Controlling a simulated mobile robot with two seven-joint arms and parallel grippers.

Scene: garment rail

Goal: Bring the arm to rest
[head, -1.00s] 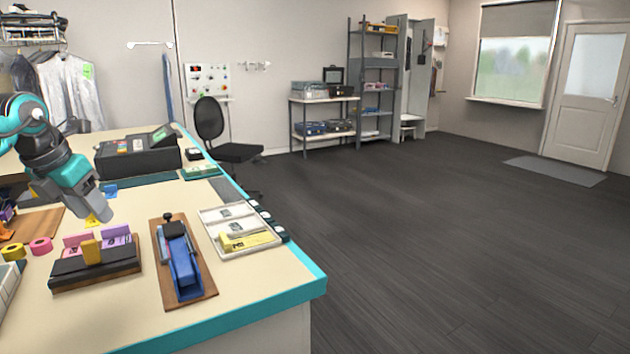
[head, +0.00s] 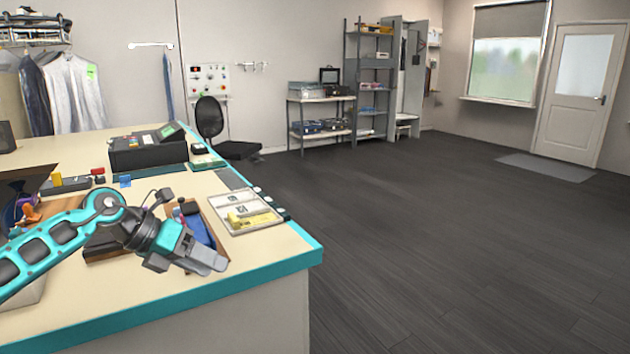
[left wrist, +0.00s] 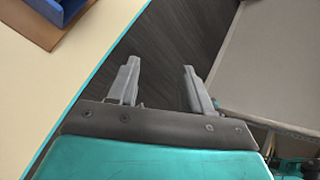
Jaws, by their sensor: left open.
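My left arm comes in from the left in the head view, low across the counter's near part. My left gripper (head: 214,262) is over the counter's front edge and points right. In the left wrist view its two fingers (left wrist: 161,85) are apart with nothing between them; dark floor shows beyond. The arm hides part of the blue stapler-like tool (head: 199,228) on its wooden board and most of the dark block beside it. My right gripper is not in view.
The counter (head: 265,252) has a teal edge. A white tray (head: 240,212) with cards lies right of the blue tool. A black register (head: 147,150) stands farther back. Hanging garments (head: 72,92) are at the back left. The dark floor (head: 430,230) to the right is clear.

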